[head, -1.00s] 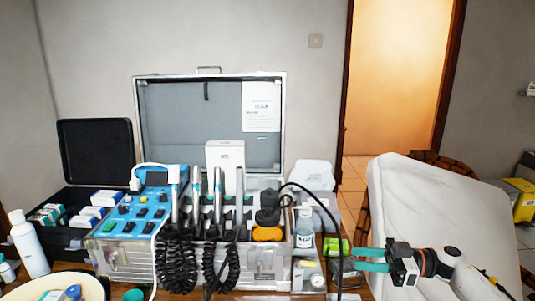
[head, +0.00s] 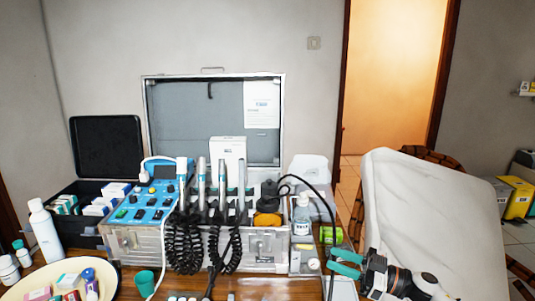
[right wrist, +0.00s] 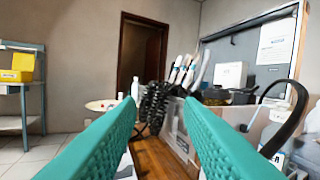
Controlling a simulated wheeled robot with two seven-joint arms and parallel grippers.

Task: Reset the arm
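My right gripper (head: 346,263) is at the lower right of the head view, in front of the white padded chair. Its two teal fingers point left, toward the table's right end. In the right wrist view the teal fingers (right wrist: 165,140) stand wide apart with nothing between them, so it is open and empty. The dental unit (head: 140,235), with its blue panel, upright handpieces and coiled black hoses, stands on the table left of this gripper. My left gripper is not in the head view.
A clear bottle (head: 303,215) and a black hose (head: 328,215) stand close to the right gripper. A round cream tray (head: 108,284) with small boxes lies at the lower left. The white chair (head: 430,215) fills the right. An open silver case (head: 180,120) stands behind the unit.

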